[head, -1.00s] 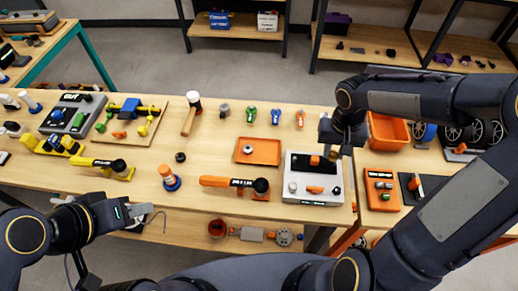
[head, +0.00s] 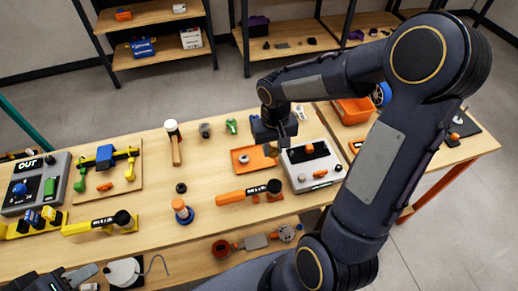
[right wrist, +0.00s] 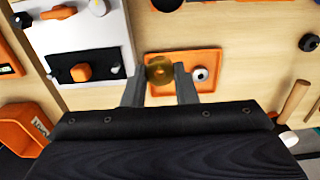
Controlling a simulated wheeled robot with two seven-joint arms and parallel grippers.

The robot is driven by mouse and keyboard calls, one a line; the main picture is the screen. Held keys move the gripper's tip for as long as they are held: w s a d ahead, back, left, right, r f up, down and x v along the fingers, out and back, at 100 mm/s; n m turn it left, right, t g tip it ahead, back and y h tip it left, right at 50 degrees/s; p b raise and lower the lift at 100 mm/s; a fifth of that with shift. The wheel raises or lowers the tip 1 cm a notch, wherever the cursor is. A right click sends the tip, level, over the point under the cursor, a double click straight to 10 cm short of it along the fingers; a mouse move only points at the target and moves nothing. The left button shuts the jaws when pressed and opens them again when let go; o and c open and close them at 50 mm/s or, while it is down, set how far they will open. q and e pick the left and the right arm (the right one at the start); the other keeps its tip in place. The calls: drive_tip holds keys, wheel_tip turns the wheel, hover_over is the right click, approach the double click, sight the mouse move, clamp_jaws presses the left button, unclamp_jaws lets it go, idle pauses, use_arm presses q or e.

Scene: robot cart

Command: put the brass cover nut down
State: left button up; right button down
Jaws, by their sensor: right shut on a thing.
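My right gripper (right wrist: 159,85) is shut on the brass cover nut (right wrist: 159,71), which shows between its fingertips in the right wrist view. In that view the nut appears over the orange tray (right wrist: 212,55); I cannot tell whether it touches it. A grey ring-shaped part (right wrist: 200,74) lies in the tray to the right of the nut. In the head view, my right gripper (head: 282,140) is at the right side of the orange tray (head: 240,168), and the nut is hard to make out. My left gripper (head: 85,275) is low at the bottom left, partly cut off, its jaws unclear.
A white-topped box (head: 300,180) with an orange handle stands right of the tray. An orange-handled tool (head: 240,195) lies in front of the tray. An orange bin (head: 352,110) is behind the right arm.

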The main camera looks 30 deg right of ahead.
drive_tip(key=p, duration=0.1)
hover_over(263, 156)
drive_tip(key=f, duration=0.6)
drive_tip(key=shift+s+a+f, duration=0.1)
drive_tip(key=shift+s+f, duration=0.05)
drive_tip(key=shift+s, duration=0.1)
drive_tip(key=f, duration=0.3)
drive_tip(key=shift+w+f+p, duration=0.2)
drive_tip(key=shift+f+p, duration=0.05)
drive_tip(key=shift+p, duration=0.05)
drive_tip(key=shift+f+b, duration=0.2)
drive_tip(key=shift+b, duration=0.1)
drive_tip(key=c, duration=1.5)
unclamp_jaws()
drive_tip(key=shift+o, duration=0.3)
drive_tip(key=shift+r, duration=0.1)
